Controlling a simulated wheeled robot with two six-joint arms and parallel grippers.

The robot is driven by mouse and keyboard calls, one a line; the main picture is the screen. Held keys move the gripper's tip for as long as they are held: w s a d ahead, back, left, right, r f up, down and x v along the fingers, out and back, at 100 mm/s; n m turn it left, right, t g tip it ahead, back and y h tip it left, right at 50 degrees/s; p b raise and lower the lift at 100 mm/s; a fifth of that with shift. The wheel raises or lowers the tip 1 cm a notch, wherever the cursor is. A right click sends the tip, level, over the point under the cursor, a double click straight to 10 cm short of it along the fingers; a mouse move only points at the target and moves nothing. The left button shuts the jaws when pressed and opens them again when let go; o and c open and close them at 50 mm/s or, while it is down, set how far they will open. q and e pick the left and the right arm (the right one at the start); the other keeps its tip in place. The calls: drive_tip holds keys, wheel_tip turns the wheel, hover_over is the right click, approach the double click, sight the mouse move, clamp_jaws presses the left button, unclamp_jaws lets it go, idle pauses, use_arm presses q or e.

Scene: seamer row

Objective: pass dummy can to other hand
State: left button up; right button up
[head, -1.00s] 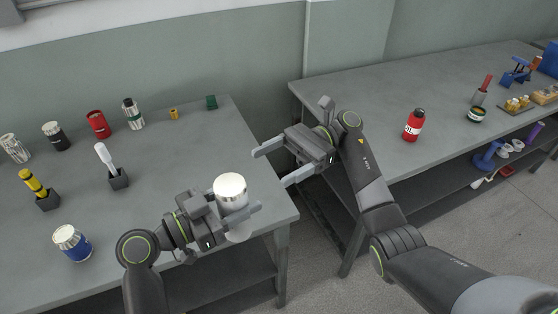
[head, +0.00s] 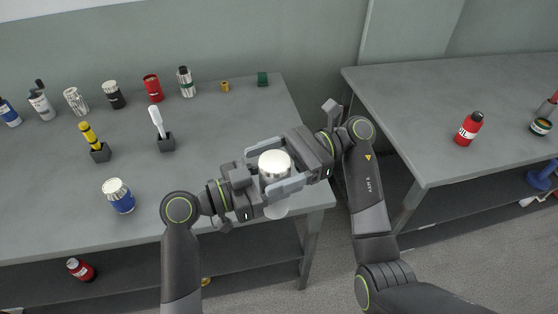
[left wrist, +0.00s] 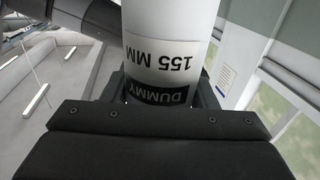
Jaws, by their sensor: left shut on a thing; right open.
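The dummy can (head: 274,166) is white with a pale metallic top and stands upright above the near right corner of the left table. My left gripper (head: 280,180) is shut on it from the left. In the left wrist view the can (left wrist: 170,45) fills the jaws, its black-and-white label reading "DUMMY 155 MM" upside down. My right gripper (head: 262,168) is open and comes from the right, with its fingers on the far and near sides of the can. Whether they touch it I cannot tell; the can and overlapping fingers hide parts of the jaws.
The left table (head: 220,120) holds a blue can (head: 118,196), a yellow-handled tool (head: 91,137), a white-handled tool (head: 158,123) and several cans at the back. The right table (head: 420,110) carries a red bottle (head: 468,129). A gap lies between the tables.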

drive_tip(key=c, duration=1.2)
use_arm(q)
drive_tip(key=o, duration=1.2)
drive_tip(key=shift+c, duration=0.2)
drive_tip(key=shift+a, duration=0.1)
